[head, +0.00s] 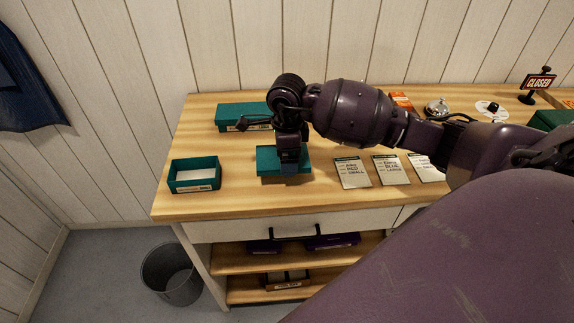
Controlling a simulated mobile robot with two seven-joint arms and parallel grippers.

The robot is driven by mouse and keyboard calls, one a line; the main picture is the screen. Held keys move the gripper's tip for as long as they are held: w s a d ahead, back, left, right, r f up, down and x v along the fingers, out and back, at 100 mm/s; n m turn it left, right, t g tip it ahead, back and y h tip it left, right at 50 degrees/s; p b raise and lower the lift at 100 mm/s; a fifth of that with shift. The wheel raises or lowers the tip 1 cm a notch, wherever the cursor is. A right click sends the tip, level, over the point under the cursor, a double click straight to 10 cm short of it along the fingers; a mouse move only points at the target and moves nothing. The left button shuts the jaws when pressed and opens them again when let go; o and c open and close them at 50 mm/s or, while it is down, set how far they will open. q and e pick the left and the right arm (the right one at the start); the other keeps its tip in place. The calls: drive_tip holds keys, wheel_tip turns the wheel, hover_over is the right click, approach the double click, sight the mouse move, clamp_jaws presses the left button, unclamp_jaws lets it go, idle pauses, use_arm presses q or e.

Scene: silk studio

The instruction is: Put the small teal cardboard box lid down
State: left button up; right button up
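A small flat teal piece (266,162), which looks like the cardboard box lid, is at the table's front, left of the cards. My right gripper (290,166) comes in from the right and points straight down over its middle and front edge. The fingers overlap the lid in the picture, and their gap is hidden, so I cannot tell if they grip it. I cannot tell if the lid touches the table. A small open teal box (194,187) with a white inside stands to the left, without a lid on it. My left gripper is not in view.
A longer teal box (236,113) lies behind the gripper. Several printed cards (352,173) lie to the right. A bell (437,107) and a closed sign (538,83) stand farther right. Bare wood table (235,165) lies between open box and lid. A bin (172,274) stands on the floor.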

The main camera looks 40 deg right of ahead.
drive_tip(key=shift+f, duration=2.05)
drive_tip(key=shift+f, duration=0.1)
drive_tip(key=o, duration=0.6)
drive_tip(key=shift+c, duration=0.2)
wheel_tip(320, 180, up, 12)
drive_tip(key=shift+r, duration=0.15)
